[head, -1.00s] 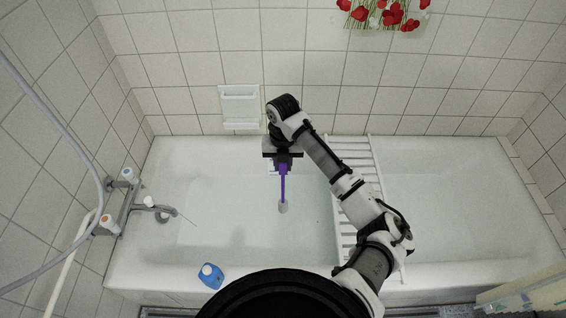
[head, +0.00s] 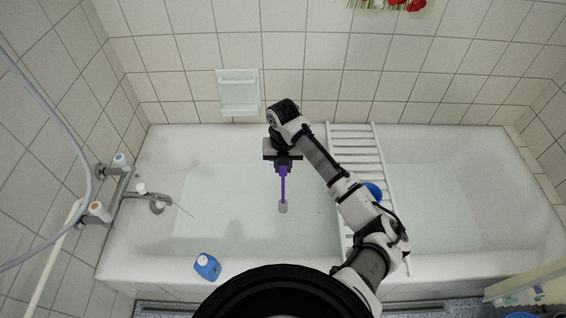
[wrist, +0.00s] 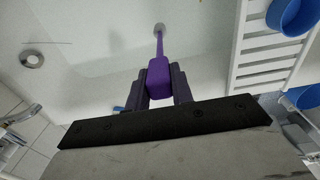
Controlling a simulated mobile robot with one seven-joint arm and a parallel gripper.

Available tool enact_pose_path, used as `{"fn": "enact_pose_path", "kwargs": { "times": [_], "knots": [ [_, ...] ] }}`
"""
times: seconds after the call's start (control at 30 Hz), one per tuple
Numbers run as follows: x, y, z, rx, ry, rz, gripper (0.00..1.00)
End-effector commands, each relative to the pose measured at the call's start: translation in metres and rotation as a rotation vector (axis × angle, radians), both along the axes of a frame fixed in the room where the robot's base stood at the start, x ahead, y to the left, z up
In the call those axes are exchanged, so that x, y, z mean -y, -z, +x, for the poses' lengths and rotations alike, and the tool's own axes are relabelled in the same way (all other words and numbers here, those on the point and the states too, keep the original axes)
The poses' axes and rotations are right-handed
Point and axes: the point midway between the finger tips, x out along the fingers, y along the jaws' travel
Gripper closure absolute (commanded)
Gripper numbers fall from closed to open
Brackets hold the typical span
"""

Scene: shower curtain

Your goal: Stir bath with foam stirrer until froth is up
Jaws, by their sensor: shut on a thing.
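The foam stirrer (head: 283,190) is a purple rod with a pale grey head at its lower end. My gripper (head: 283,166) is shut on its purple handle and holds it over the left part of the white bathtub (head: 150,235). In the wrist view, the handle (wrist: 158,78) sits between the two dark fingers of my gripper (wrist: 160,85). The stirrer's head (wrist: 159,28) points away from the gripper toward the bath water (head: 225,200). The water looks clear and pale, with no froth visible. I cannot tell how deep the head is in it.
A white slatted rack (head: 352,140) lies across the tub, with a blue bowl (head: 374,190) on it, partly behind my arm. The tap (head: 150,194) is at the left, and a white soap holder (head: 238,92) is on the back wall.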

Motion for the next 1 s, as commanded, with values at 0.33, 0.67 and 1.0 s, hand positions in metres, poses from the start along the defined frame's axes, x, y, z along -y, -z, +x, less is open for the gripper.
{"fn": "enact_pose_path", "kwargs": {
  "times": [0.33,0.67,1.0],
  "knots": [
    [0.0,0.047,0.0,-0.001,0.001,0.002,1.0],
    [0.0,0.086,0.0,0.0,0.001,0.0,1.0],
    [0.0,0.127,0.0,-0.001,0.001,0.0,1.0]
  ]
}}
